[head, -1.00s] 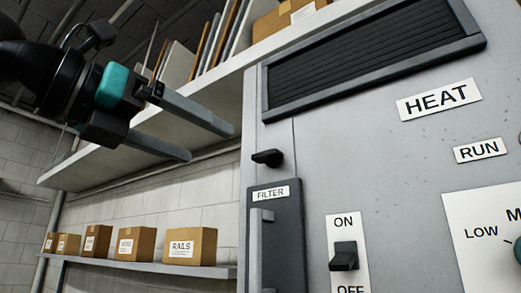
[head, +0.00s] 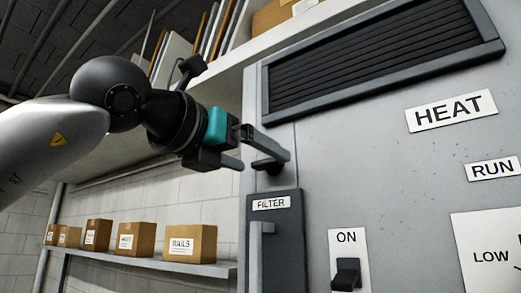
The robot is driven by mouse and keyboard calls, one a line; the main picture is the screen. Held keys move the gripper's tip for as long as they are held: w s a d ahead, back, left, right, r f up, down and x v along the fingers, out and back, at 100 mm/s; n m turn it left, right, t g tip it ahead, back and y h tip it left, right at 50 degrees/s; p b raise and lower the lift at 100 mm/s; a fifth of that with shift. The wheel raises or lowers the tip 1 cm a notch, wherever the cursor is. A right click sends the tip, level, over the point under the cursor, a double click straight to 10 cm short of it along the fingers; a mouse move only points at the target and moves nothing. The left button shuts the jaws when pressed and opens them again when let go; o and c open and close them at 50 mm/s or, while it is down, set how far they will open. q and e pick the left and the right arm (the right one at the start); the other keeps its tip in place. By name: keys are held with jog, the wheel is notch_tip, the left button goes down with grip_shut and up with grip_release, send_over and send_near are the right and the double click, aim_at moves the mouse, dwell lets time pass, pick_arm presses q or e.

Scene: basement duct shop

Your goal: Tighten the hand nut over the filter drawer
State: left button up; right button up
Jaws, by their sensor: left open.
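The hand nut (head: 268,168) is a small black knob on the grey cabinet, just above the dark filter drawer (head: 286,240). The drawer carries a white FILTER label (head: 271,203) and a grey upright handle (head: 256,250). My left gripper (head: 265,160) is open in front of the nut. In the picture, its upper finger passes just above the nut and partly covers it, and its lower finger ends to the nut's left. I cannot tell whether either finger touches it. My right gripper is not in view.
The grey cabinet (head: 370,170) has a dark louvred vent (head: 380,65), a HEAT sign (head: 450,110) and a black ON switch (head: 346,273). A lower shelf (head: 150,259) at left holds several cardboard boxes. An upper shelf runs behind my arm.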

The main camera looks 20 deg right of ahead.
pick_arm(q)
jog(key=shift+x, duration=1.05)
jog(key=c, duration=1.4)
